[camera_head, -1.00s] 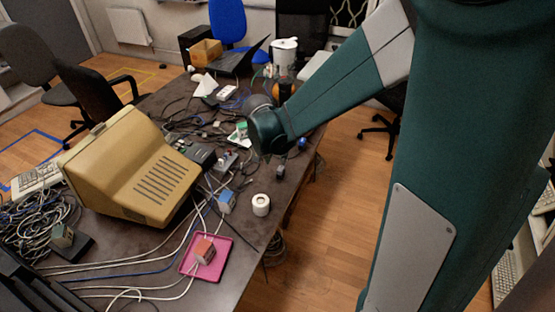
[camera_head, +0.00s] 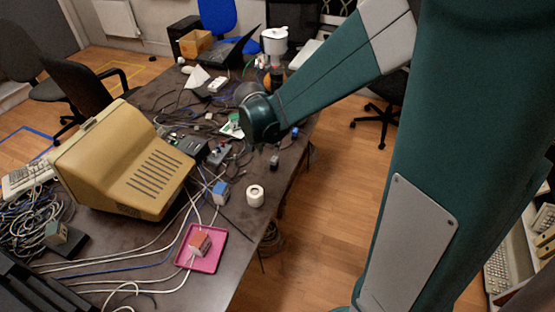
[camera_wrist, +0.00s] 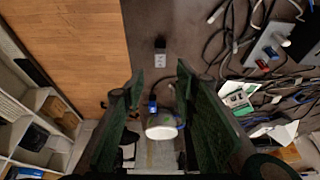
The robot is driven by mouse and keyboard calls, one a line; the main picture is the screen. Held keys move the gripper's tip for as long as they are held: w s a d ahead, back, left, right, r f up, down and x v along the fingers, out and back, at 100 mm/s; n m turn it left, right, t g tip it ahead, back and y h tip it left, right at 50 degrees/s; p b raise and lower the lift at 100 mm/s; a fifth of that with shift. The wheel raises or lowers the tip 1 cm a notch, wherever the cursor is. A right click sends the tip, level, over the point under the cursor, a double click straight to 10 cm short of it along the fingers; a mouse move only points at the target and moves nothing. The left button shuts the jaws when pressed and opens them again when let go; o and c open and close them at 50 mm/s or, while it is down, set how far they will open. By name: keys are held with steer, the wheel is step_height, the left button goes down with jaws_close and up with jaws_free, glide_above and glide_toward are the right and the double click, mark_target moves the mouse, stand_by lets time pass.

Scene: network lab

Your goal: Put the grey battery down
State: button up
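A small grey block with a dark end, which I take for the grey battery (camera_wrist: 160,57), sits on the dark table beyond my fingertips in the wrist view. In the head view it appears as a small grey block (camera_head: 274,162) near the table's right edge, apart from my arm. My gripper (camera_wrist: 155,88) shows two dark green fingers spread apart, with no battery between them. In the head view the gripper is hidden behind my arm's end. A white round object with blue (camera_wrist: 162,127) shows between the fingers; whether it touches them I cannot tell.
A small blue item (camera_head: 294,132) lies near the table edge. Cables and boards (camera_head: 205,130) clutter the table's middle. A white roll (camera_head: 255,195), a pink tray (camera_head: 202,248) and a beige monitor (camera_head: 125,165) stand nearer. Wooden floor (camera_head: 330,190) lies beyond the edge.

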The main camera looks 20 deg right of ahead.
steer(key=s+a+r+n+t+y, duration=0.1)
steer(key=s+a+r+n+t, duration=0.1)
steer(key=s+r+n, duration=0.2)
steer(key=s+a+r+n+t+y, duration=0.1)
steer(key=s+r, duration=0.9)
steer(key=s, duration=1.1)
steer(key=a+n+y, duration=0.1)
steer(key=a+n, duration=0.1)
steer(key=n, duration=0.1)
steer(key=shift+r+n+t, duration=0.4)
